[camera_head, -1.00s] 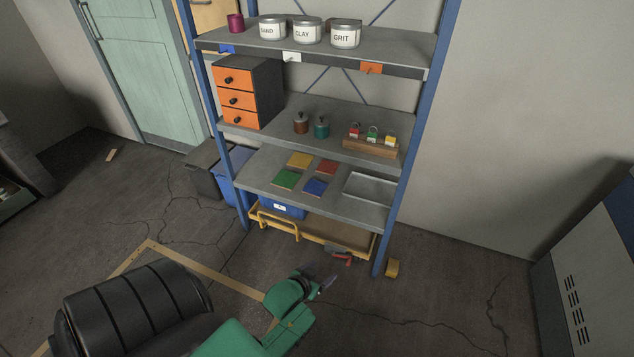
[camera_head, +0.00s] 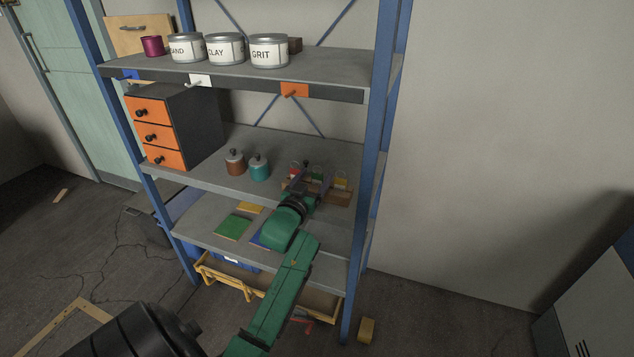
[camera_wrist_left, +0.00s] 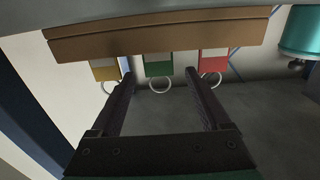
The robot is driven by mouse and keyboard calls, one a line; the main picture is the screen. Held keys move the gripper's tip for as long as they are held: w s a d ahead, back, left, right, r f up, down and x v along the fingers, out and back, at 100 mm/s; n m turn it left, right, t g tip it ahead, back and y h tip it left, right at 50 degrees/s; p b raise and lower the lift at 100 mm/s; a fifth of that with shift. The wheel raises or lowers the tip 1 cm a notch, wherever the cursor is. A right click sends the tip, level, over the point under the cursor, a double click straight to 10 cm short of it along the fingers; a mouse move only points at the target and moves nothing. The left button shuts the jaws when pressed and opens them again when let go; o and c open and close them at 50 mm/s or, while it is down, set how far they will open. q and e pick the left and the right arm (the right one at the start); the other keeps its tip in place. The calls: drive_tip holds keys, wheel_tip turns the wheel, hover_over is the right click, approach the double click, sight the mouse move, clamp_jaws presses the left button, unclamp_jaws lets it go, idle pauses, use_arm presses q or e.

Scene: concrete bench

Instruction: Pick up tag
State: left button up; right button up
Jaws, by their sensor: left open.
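Three tags with metal rings, red (camera_head: 295,168), green (camera_head: 317,177) and yellow (camera_head: 341,183), stand in a wooden block (camera_head: 335,195) on the middle shelf. In the left wrist view the block (camera_wrist_left: 160,38) appears upside down along the top, with the yellow tag (camera_wrist_left: 105,69), green tag (camera_wrist_left: 159,65) and red tag (camera_wrist_left: 213,62). My left gripper (camera_head: 312,180) is open at the block, covering part of it in the head view. In the wrist view its fingers (camera_wrist_left: 159,76) lie either side of the green tag and its ring; I see no clear contact. My right gripper is not in view.
Brown (camera_head: 235,163) and teal (camera_head: 258,168) jars stand left of the block. An orange-drawer cabinet (camera_head: 155,134) is further left. The top shelf (camera_head: 330,78) with cans overhangs; a blue post (camera_head: 377,160) stands at right. Colored tiles (camera_head: 233,227) lie on the shelf below.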

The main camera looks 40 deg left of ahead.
use_arm(q)
drive_tip(key=x, duration=0.2)
drive_tip(key=shift+w+a+f, duration=0.1)
drive_tip(key=shift+w+f, duration=0.05)
drive_tip(key=shift+w, duration=0.1)
drive_tip(key=shift+s, duration=0.1)
clamp_jaws()
